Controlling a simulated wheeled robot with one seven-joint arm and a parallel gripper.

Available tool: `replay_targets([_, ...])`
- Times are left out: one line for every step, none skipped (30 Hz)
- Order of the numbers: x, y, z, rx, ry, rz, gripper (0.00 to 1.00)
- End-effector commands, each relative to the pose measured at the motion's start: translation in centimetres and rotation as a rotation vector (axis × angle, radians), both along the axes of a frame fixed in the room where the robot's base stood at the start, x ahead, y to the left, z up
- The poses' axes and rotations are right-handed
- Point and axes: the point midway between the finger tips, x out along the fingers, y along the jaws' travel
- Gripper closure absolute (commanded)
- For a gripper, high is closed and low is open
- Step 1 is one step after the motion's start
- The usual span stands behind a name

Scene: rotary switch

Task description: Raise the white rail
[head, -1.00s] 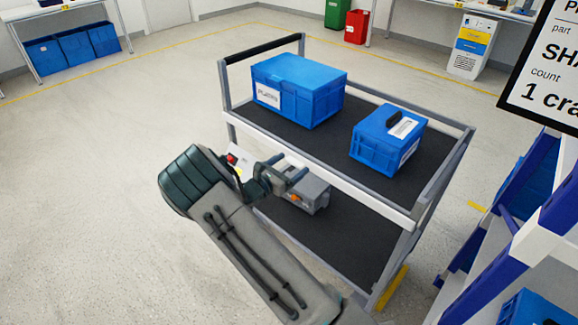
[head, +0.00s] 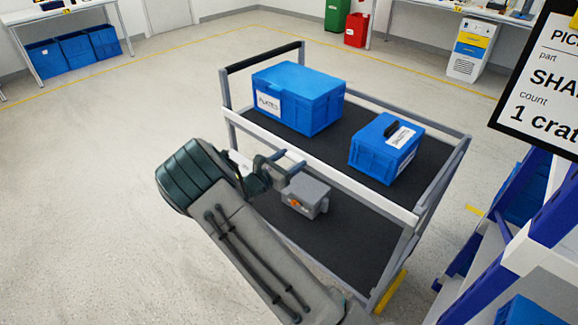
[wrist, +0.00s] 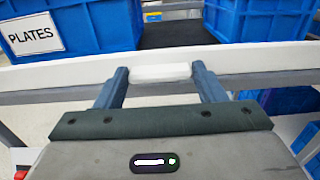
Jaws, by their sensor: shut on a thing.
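The white rail (head: 345,178) runs along the near long side of a two-deck cart (head: 441,210), at the upper deck's edge. It also crosses the wrist view (wrist: 60,74). My gripper (head: 284,166) is at the rail's left half, on its outer side. In the wrist view my gripper (wrist: 163,78) has its two blue-grey fingers either side of a short white grip piece (wrist: 160,73) on the rail, and is shut on it. The fingertip contact is small and partly hidden in the head view.
A large blue crate (head: 318,92) labelled PLATES and a smaller blue crate (head: 402,160) stand on the upper deck. A grey box (head: 307,195) with an orange part sits on the lower deck. Blue-and-white shelving (head: 535,245) stands close at right. Floor at left is clear.

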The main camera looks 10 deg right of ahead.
Motion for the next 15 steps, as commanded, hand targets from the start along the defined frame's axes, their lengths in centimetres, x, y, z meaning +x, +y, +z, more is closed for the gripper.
replay_targets([-0.01, -0.03, 1.2, -0.001, -0.003, -0.001, 0.78])
replay_targets([-0.01, -0.04, 1.37, -0.001, -0.003, -0.001, 0.78])
replay_targets([-0.02, -0.04, 1.47, -0.002, -0.004, -0.001, 0.78])
replay_targets([-0.01, -0.05, 1.48, -0.003, -0.003, -0.001, 0.78])
replay_targets([0.0, -0.05, 1.45, -0.003, -0.004, -0.001, 0.78])
replay_targets([0.02, -0.05, 1.42, -0.003, -0.005, -0.001, 0.78])
replay_targets([0.02, -0.05, 1.43, -0.004, -0.005, -0.001, 0.78])
replay_targets([0.03, -0.06, 1.45, -0.004, -0.005, -0.001, 0.78])
replay_targets([0.04, -0.05, 1.48, -0.004, -0.006, -0.001, 0.78])
replay_targets([0.04, -0.06, 1.51, -0.005, -0.006, -0.001, 0.78])
replay_targets([0.05, -0.05, 1.53, -0.005, -0.007, -0.001, 0.78])
replay_targets([0.06, -0.06, 1.55, -0.006, -0.008, -0.001, 0.26])
replay_targets([0.05, -0.05, 1.54, -0.005, -0.007, -0.001, 0.17])
replay_targets([0.05, -0.04, 1.51, -0.005, -0.007, -0.001, 0.15])
replay_targets([0.04, -0.04, 1.47, -0.004, -0.006, -0.001, 0.15])
